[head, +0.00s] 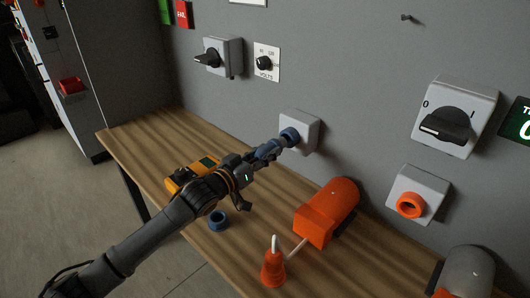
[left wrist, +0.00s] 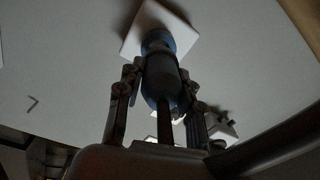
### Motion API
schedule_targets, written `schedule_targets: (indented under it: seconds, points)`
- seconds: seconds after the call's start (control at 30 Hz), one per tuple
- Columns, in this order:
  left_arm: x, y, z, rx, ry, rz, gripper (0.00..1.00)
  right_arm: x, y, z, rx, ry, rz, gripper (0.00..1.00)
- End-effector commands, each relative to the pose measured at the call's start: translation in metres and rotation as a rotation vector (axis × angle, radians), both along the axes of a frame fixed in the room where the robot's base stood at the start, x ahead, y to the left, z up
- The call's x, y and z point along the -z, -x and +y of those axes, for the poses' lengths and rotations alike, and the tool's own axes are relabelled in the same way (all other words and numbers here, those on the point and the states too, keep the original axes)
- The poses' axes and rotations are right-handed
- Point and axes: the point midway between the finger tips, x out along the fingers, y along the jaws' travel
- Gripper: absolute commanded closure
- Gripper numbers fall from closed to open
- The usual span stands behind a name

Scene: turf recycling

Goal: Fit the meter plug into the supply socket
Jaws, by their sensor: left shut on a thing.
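The meter plug (head: 268,151) is a blue-grey cylinder, held in my left gripper (head: 264,155) in the head view. The plug's front end meets the blue ring of a white wall socket box (head: 312,130), which I take as the supply socket. In the left wrist view the fingers of my left gripper (left wrist: 153,98) close on both sides of the plug (left wrist: 161,80), which lines up with the white socket box (left wrist: 181,35). How deep the plug sits in the ring is hidden. The yellow meter (head: 180,178) lies on the bench behind my arm. My right gripper is not in view.
The wooden bench (head: 150,137) runs along the grey panel. A blue ring-shaped cap (head: 218,221), an orange motor-like body (head: 328,211) and an orange plug (head: 272,268) are on it. An orange socket (head: 411,206) and a rotary switch (head: 452,120) are on the panel at right.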

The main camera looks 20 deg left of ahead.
Motion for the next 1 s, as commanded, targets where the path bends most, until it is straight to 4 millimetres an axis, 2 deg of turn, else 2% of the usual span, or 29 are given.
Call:
schedule_targets:
  seconds: [1.0]
  points:
    - [-0.0003, -0.0001, 0.0000, 0.000, 0.000, -0.001, 0.99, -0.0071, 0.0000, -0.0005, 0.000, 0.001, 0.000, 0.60]
